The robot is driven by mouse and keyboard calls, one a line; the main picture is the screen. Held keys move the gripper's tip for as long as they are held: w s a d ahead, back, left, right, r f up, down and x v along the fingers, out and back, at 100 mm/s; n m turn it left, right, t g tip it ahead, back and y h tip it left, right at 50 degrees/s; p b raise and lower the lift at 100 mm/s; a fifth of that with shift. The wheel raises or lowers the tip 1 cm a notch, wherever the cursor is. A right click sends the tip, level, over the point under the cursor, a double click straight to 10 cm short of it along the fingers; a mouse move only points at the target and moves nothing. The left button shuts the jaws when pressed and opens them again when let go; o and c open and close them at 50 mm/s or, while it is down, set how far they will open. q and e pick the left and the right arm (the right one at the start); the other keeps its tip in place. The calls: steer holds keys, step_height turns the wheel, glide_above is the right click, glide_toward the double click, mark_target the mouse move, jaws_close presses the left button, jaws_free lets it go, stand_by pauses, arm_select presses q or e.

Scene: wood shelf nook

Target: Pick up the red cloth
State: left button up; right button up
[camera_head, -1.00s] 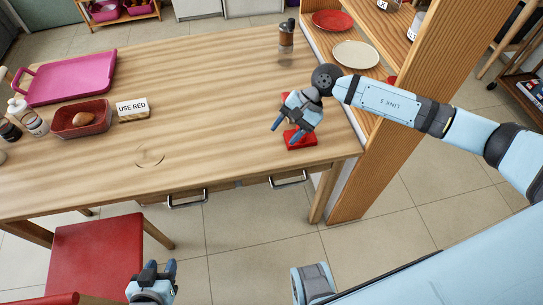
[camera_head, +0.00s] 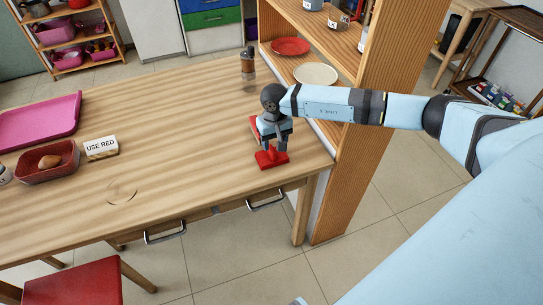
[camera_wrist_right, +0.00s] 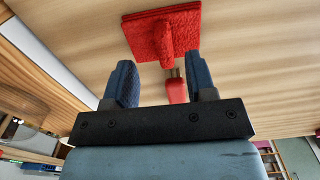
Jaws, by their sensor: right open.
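The red cloth (camera_head: 272,161) lies near the front right edge of the wooden table, partly hidden by my right gripper. In the right wrist view the cloth (camera_wrist_right: 140,36) is a flat textured square with a raised fold in its middle. My right gripper (camera_head: 273,147) is open and points down above the cloth. In the wrist view its two blue fingers (camera_wrist_right: 160,64) are apart, with the fold seen between and beyond their tips. Whether they touch it cannot be told.
A smaller red object with a metal tip (camera_wrist_right: 177,88) lies beyond the fingers. A shelf unit (camera_head: 347,150) stands close on the right. A "USE RED" sign (camera_head: 101,148), red tray (camera_head: 62,173) and pink tray (camera_head: 40,122) are on the left. The table's middle is clear.

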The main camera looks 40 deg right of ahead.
mark_target(273, 152)
steer(key=f, duration=0.5)
steer(key=shift+w+a+f+p, duration=0.1)
steer(key=shift+a+p, duration=0.1)
steer(key=shift+p, duration=0.1)
steer(key=shift+c, duration=0.2)
jaws_close()
